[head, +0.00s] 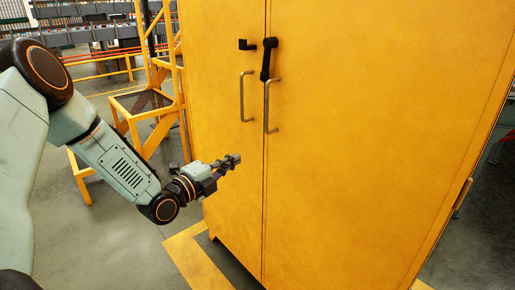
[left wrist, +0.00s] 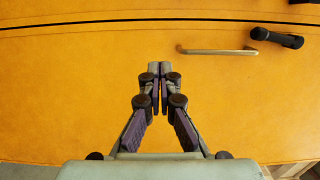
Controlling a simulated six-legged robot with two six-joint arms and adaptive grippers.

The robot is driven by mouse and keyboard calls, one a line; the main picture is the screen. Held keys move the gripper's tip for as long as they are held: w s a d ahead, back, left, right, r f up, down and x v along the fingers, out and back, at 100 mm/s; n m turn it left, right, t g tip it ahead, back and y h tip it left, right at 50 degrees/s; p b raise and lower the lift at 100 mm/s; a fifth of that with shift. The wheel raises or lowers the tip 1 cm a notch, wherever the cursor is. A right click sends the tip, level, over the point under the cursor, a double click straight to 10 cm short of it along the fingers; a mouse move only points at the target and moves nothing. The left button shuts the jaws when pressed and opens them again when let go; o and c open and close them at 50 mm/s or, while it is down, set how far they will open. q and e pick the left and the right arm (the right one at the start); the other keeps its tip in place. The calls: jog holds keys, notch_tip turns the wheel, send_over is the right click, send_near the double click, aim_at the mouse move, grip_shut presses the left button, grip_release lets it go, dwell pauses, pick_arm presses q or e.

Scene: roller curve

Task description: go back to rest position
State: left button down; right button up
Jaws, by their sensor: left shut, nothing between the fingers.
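My left gripper (head: 232,161) is shut and empty in front of the left door of a tall yellow cabinet (head: 370,130). In the left wrist view the closed fingertips (left wrist: 159,68) point at the yellow door (left wrist: 80,90), with nothing between them. I cannot tell how small the gap to the door is. The left arm (head: 120,165) reaches in from the left with its elbow bent. My right gripper is in neither view.
The cabinet doors look closed. They carry two metal handles (head: 243,96) and a black latch lever (head: 268,60). Yellow steps (head: 140,102) stand behind, left of the cabinet. Conveyors (head: 90,30) run at the back left. Grey floor (head: 110,240) is open at the lower left.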

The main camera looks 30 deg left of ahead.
pick_arm(q)
jog(key=shift+w, duration=0.1)
jog(key=s+d+f+n+g+y, duration=0.1)
jog(key=s+d+f+n+g, duration=0.35)
jog(key=s+f+n, duration=0.35)
jog(key=s+d+f+n+g+y, duration=0.25)
jog(key=s+f+n+g, duration=0.3)
jog(key=f+n, duration=0.5)
jog(key=s+d+f+g, duration=0.1)
jog(key=s+f+g, duration=0.1)
jog(key=s, duration=0.7)
jog(key=s+d+f+n+g, duration=0.1)
jog(key=s+d+f+g, duration=0.1)
jog(key=s, duration=0.6)
jog(key=s+d+f+n+g, duration=0.1)
jog(key=s+d+f+g, duration=0.1)
jog(key=s, duration=0.7)
notch_tip(320, 180, down, 2)
jog(key=shift+s+f+g+y, duration=0.2)
jog(key=shift+s+g+y, duration=0.15)
jog(key=shift+g, duration=0.35)
jog(key=shift+w+d+n, duration=0.1)
jog(key=shift+n, duration=0.15)
